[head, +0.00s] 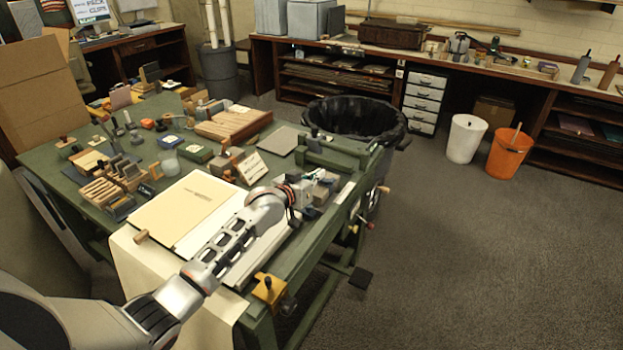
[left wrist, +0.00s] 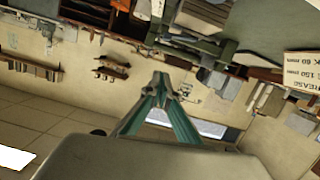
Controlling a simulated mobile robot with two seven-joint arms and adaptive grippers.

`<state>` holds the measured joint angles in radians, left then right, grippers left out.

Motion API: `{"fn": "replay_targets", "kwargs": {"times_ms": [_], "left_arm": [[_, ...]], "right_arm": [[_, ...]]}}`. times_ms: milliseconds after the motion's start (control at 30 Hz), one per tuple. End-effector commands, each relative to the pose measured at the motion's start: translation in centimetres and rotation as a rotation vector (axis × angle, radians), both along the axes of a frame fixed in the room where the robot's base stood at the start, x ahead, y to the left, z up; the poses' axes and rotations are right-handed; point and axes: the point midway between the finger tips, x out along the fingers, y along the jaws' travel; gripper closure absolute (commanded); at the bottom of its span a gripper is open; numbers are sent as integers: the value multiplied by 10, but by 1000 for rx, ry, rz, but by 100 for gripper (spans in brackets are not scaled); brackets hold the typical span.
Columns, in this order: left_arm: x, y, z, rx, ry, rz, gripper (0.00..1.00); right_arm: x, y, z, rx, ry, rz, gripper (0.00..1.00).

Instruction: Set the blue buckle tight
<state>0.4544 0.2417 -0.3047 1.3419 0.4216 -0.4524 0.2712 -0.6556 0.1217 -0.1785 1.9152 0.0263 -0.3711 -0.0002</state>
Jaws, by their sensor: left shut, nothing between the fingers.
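My left gripper (head: 318,184) is at the end of the arm that crosses the green table from the lower left, over the table's right part. In the left wrist view its greenish fingers meet at the tips (left wrist: 161,80), shut with nothing between them. I cannot make out a blue buckle for certain in either view. Small grey blocks and parts (head: 328,180) lie close around the gripper, and the arm hides part of that area. My right gripper is not in view.
The green table (head: 318,250) carries a cream sheet (head: 185,205), a wooden slatted tray (head: 232,122), small boxes and tools. A yellow clamp (head: 268,290) sits on its near edge. A black bin (head: 355,118), a white bucket (head: 466,138) and an orange bucket (head: 508,153) stand beyond. Floor at right is clear.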

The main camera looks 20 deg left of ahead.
Motion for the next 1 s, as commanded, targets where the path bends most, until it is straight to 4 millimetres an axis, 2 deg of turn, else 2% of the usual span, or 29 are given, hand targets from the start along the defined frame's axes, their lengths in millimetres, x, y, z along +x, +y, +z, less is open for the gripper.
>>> {"fn": "replay_targets", "kwargs": {"times_ms": [100, 300, 1000], "left_arm": [[-16, 4, 4, 1, -1, 0, 100], [-31, 7, 8, 0, 0, 0, 100], [-34, 8, 9, 0, 0, 0, 100]], "right_arm": [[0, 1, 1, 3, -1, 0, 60], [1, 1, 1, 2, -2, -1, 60], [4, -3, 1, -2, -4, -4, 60]]}}
